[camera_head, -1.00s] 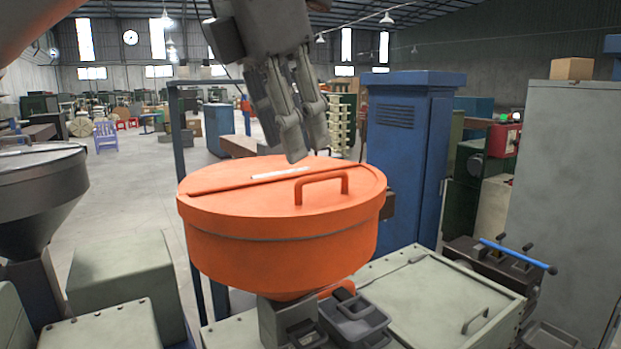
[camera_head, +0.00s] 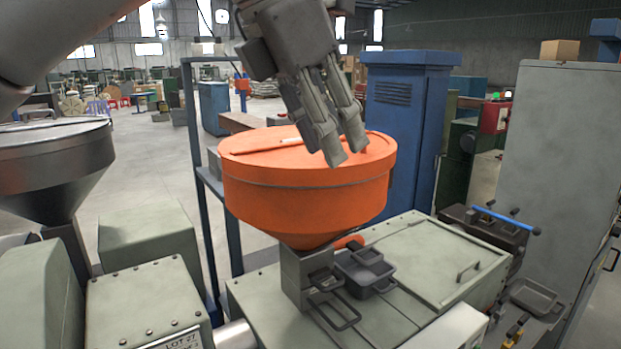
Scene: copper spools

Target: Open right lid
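The orange round hopper (camera_head: 300,205) stands in the middle, with its lid (camera_head: 262,141) lying flat and closed on top. A straight seam crosses the lid, and a pale strip lies along it. The lid's handle is mostly hidden behind my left gripper (camera_head: 346,154). The gripper comes down from above, with its fingers a small gap apart and its tips over the right front of the lid, at the handle. I cannot tell whether they touch the handle. Nothing is seen held. My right gripper is not in view.
A grey hopper (camera_head: 50,165) stands at the left. A blue cabinet (camera_head: 405,120) is close behind the orange hopper, and a tall grey cabinet (camera_head: 560,150) is at the right. A green machine top (camera_head: 430,262) with small dark trays (camera_head: 365,270) lies below.

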